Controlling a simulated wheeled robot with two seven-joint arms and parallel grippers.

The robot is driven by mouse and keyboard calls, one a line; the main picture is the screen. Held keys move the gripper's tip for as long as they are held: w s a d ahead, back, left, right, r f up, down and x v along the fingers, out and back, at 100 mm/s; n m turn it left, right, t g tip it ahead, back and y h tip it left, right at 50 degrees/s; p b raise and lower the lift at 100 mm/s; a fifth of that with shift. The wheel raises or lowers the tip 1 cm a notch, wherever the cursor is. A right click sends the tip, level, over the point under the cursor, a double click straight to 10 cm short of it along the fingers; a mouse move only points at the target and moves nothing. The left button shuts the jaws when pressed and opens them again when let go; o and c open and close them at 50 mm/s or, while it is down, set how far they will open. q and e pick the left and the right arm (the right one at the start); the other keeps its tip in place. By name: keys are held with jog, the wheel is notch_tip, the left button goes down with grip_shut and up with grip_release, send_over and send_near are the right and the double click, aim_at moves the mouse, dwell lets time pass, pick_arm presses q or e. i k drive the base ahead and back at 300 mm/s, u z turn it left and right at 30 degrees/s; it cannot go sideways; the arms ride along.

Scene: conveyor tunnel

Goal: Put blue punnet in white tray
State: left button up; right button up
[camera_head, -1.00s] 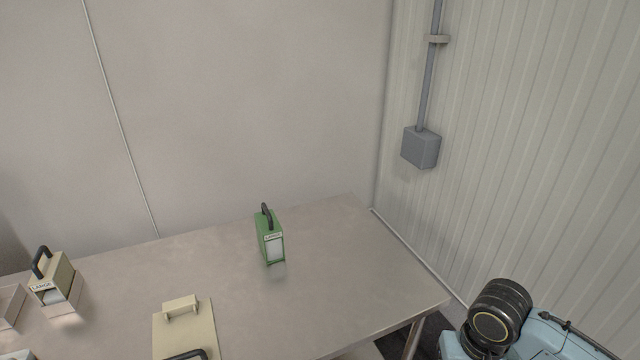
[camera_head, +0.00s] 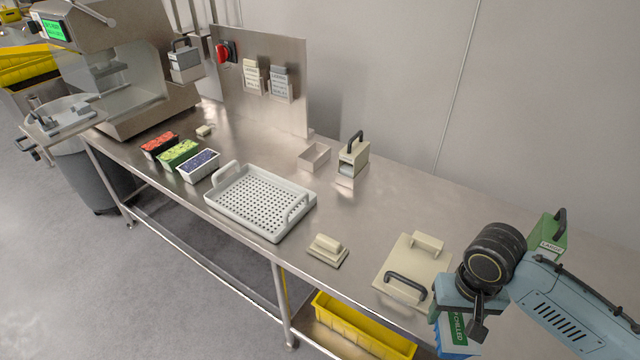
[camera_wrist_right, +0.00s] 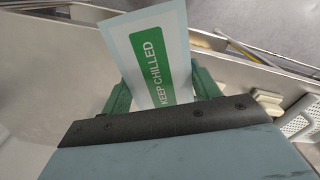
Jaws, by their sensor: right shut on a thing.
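The blue punnet (camera_head: 199,165), filled with dark blue berries, stands on the steel table beside a green-filled and a red-filled punnet. The white tray (camera_head: 225,206) has a perforated floor and two raised handles, and lies empty just right of the blue punnet. My right gripper (camera_head: 468,312) is at the lower right, far from both. My left gripper is out of view.
A cream board (camera_head: 405,262) with a dark handle and a small cream block (camera_head: 327,250) lie between the tray and my right arm. A machine (camera_head: 130,60) occupies the left end.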

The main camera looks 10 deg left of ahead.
aim_at(267, 205)
jog(key=u, duration=1.4)
jog(key=i, duration=1)
